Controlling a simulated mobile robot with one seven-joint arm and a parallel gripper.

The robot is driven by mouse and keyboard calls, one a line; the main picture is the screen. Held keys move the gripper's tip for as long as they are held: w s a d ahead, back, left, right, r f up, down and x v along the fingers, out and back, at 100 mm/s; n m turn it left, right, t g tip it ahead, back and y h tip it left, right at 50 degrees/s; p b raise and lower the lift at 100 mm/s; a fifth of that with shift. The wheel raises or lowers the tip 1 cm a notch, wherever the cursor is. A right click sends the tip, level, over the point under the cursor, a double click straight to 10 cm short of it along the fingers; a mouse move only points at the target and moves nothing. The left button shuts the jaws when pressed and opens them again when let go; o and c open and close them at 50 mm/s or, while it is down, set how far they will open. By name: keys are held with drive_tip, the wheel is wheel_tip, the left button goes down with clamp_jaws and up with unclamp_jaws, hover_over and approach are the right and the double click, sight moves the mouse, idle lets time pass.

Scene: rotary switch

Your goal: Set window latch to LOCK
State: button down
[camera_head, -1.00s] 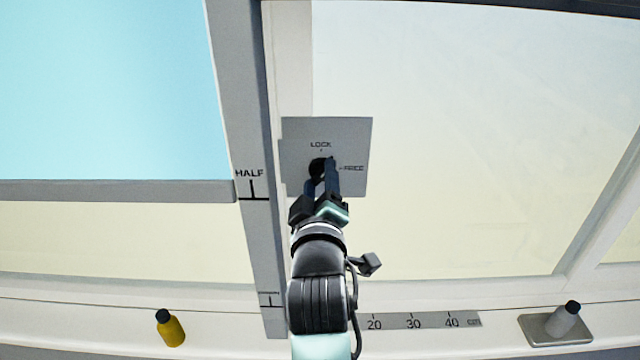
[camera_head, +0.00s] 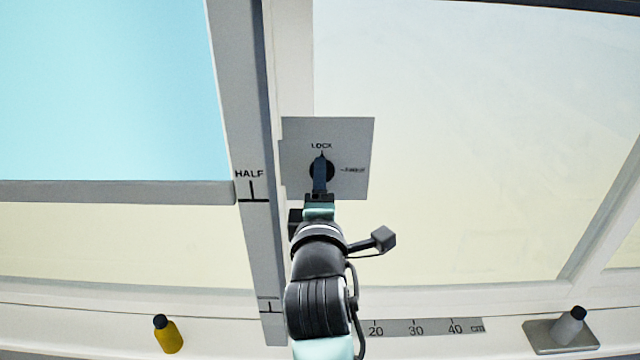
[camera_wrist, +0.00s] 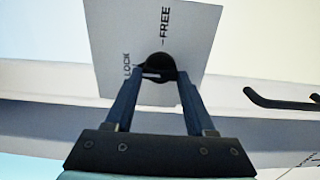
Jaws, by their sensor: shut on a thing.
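The window latch is a round black knob (camera_head: 330,172) on a grey square plate (camera_head: 300,135). The plate carries the word LOCK above the knob and FREE to its right. In the head view a narrow tip on the knob points up at LOCK, partly hidden by my fingers. The knob also shows in the wrist view (camera_wrist: 155,66), with a pale bar across it between the fingertips. My gripper (camera_head: 321,165) reaches the knob from below, its fingers shut on it. In the wrist view LOCK stands left of the knob and FREE above it.
A window frame post (camera_head: 252,225) with a HALF mark stands left of the plate. A yellow bottle (camera_head: 169,336) and a grey bottle (camera_head: 568,328) on a tray (camera_head: 540,337) stand on the sill. A scale strip (camera_head: 430,327) lies between them.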

idle(0.4)
drive_tip(key=shift+c, duration=1.2)
unclamp_jaws()
drive_tip(key=s+b, duration=0.4)
drive_tip(key=s, duration=0.9)
